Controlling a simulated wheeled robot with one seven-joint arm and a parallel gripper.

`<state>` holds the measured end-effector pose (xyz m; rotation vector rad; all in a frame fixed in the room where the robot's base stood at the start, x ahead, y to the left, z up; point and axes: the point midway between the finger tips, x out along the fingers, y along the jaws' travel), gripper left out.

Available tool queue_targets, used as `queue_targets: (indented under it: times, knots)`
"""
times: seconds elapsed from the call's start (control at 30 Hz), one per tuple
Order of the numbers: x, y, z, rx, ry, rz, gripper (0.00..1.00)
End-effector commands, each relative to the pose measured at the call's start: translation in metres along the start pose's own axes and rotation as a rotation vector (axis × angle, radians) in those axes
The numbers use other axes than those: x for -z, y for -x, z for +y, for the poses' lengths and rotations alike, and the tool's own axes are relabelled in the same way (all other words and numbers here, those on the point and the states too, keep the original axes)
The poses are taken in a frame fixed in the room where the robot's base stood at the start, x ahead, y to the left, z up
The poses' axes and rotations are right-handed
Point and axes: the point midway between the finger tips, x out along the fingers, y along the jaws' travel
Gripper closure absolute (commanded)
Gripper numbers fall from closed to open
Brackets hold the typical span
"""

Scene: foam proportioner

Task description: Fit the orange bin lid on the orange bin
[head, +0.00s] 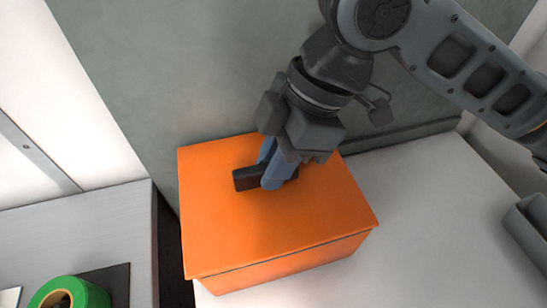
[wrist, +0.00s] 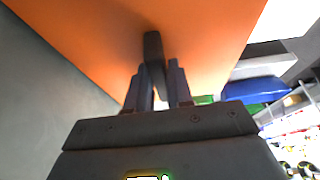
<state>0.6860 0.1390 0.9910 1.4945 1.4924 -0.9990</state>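The orange bin lid (head: 225,225) lies over the top of the orange bin (head: 300,268) in the head view. A thin dark line runs along the front between lid and bin; I cannot tell whether the lid is fully seated. A dark bar handle (head: 246,179) stands on the lid. My gripper (head: 270,176) is above the lid, its blue-grey fingers on both sides of the handle and seemingly shut on it. In the wrist view the handle (wrist: 153,50) runs between the fingers (wrist: 158,88), with the orange lid (wrist: 205,45) behind. The bin's inside is hidden.
The bin stands on a white surface (head: 430,230) with free room to its right. A grey-green wall (head: 150,80) is close behind. A grey table (head: 105,225) at the left holds a green roll (head: 85,293), with a dark gap before the bin. A grey object (head: 530,230) is at the right edge.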

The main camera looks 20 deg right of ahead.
Motion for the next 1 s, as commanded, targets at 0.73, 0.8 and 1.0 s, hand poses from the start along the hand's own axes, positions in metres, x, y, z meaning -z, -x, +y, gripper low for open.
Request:
queue_targets:
  times: [0.73, 0.8, 1.0]
  knots:
    - [0.005, 0.02, 0.001, -0.003, 0.002, -0.001, 0.54]
    - [0.005, 0.033, 0.001, -0.004, 0.002, -0.001, 0.54]
    - [0.005, 0.077, 0.001, -0.004, 0.001, -0.001, 0.54]
